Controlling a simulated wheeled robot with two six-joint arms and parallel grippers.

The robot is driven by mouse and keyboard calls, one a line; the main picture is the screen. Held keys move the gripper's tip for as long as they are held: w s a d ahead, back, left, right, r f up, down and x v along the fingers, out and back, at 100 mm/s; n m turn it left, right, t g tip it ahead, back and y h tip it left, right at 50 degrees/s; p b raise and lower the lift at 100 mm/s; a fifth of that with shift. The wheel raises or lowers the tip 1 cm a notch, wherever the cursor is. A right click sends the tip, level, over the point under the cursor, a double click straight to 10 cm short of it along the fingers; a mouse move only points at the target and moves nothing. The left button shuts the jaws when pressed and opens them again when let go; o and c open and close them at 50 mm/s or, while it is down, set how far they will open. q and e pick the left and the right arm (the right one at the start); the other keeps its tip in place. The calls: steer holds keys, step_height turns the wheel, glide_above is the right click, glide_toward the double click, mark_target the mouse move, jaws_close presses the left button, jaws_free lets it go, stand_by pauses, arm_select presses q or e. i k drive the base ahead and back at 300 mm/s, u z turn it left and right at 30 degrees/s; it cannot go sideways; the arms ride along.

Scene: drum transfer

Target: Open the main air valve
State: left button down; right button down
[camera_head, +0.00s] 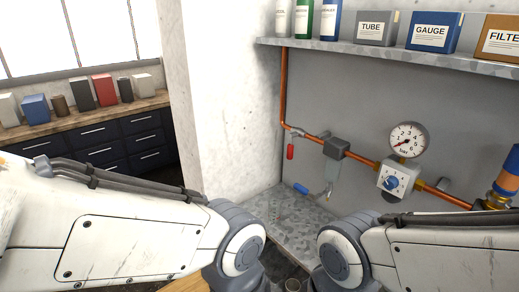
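A valve (293,132) sits on the copper pipe (284,90) where the pipe turns from vertical to run right. Its red handle (290,152) hangs straight down, across the line of the pipe. A small blue handle-like piece (301,188) shows lower, left of the clear bowl under the grey filter unit (335,147). Both of my arms reach in from the sides below the valve. Neither gripper shows; both lie out of view beyond the arm joints. Nothing of mine touches the red handle.
A round gauge (407,139) stands above a regulator with a blue knob (391,183). A shelf (400,53) with bottles and boxes hangs above the pipe. A grey worktop (290,215) lies below. A white wall edge (215,90) stands at left.

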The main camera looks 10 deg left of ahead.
mark_target(290, 147)
steer(key=k, duration=0.45)
steer(key=u, duration=0.45)
steer(key=i, duration=1.4)
steer(key=z, duration=0.7)
